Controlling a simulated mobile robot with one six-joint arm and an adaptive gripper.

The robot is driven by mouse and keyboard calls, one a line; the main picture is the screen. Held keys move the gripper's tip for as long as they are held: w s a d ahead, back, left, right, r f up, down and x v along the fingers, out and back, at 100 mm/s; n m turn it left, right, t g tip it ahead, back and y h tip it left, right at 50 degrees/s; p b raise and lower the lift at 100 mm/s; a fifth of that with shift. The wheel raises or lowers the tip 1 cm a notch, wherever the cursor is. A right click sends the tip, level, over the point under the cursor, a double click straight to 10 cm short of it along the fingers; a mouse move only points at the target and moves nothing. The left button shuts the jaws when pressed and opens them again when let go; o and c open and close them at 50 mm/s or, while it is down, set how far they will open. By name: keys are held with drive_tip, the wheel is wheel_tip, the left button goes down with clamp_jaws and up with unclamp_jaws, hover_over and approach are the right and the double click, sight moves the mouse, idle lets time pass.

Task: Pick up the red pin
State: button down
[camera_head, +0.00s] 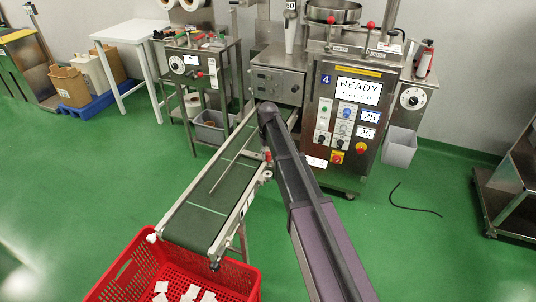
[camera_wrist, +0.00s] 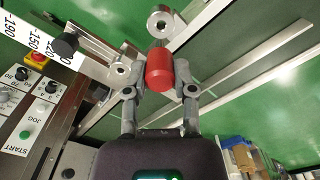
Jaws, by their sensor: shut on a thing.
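The red pin (camera_wrist: 160,69) is a short red cylinder in the middle of the wrist view. My gripper (camera_wrist: 160,88) has a finger on each side of it and is shut on it. A round metal part (camera_wrist: 161,22) lies just past the pin's far end. I cannot tell whether the pin is seated in anything.
The conveyor (camera_head: 222,187) runs beside my arm, with a red crate (camera_head: 248,283) holding white packets below its near end. The packing machine (camera_head: 347,110) stands at the back right. A control panel (camera_wrist: 40,117) is close on the left in the wrist view.

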sight(268, 153)
drive_tip(key=shift+r+p, duration=0.8)
drive_tip(key=shift+r, duration=0.35)
drive_tip(key=shift+r, duration=0.1)
drive_tip(key=shift+r+p, duration=2.9)
drive_tip(key=shift+p, duration=0.1)
drive_tip(key=shift+r, duration=0.1)
drive_tip(key=shift+r+p, duration=0.85)
drive_tip(key=shift+p, duration=0.1)
drive_tip(key=shift+s+f, duration=0.1)
drive_tip(key=shift+s, duration=0.05)
